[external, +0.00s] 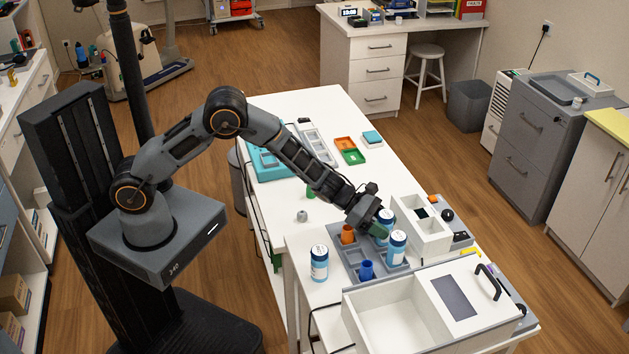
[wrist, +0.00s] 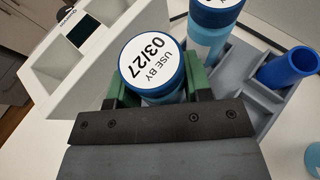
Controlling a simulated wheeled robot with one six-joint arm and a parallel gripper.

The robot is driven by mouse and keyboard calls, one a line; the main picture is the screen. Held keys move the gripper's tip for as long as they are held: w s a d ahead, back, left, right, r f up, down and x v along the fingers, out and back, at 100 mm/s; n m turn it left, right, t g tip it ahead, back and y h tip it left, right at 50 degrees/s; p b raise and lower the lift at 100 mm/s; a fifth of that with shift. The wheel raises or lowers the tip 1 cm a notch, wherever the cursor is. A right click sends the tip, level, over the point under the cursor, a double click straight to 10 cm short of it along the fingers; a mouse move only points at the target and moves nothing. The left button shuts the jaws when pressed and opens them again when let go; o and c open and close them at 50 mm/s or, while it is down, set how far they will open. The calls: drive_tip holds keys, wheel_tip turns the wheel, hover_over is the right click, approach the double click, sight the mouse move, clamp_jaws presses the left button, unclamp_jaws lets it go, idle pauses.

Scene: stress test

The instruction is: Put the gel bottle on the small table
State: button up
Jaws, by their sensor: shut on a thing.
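My gripper (external: 377,229) has green fingertips, which also show in the wrist view (wrist: 158,90). It is shut on a bottle (external: 387,216) with a blue cap and a white label. In the wrist view the cap of this held bottle (wrist: 150,62) reads "USE BY 03/27". The gripper partly hides it in the external view, and I cannot tell whether its bottom touches the grey tray (external: 342,266). Similar bottles stand beside it (external: 397,249) and to the left (external: 319,263). I cannot tell for sure which surface is the small table; a white worktop (external: 300,285) lies under the tray.
An orange cup (external: 347,234) and a blue cup (external: 366,270) stand in the tray. A white compartment box (external: 408,232) is right of the gripper, and a large open white bin (external: 390,316) is in front. The long white table (external: 290,212) has clear patches further back.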

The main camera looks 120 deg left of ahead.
drive_tip(key=shift+f+b, duration=0.3)
drive_tip(key=shift+b, duration=0.1)
drive_tip(key=o, duration=1.1)
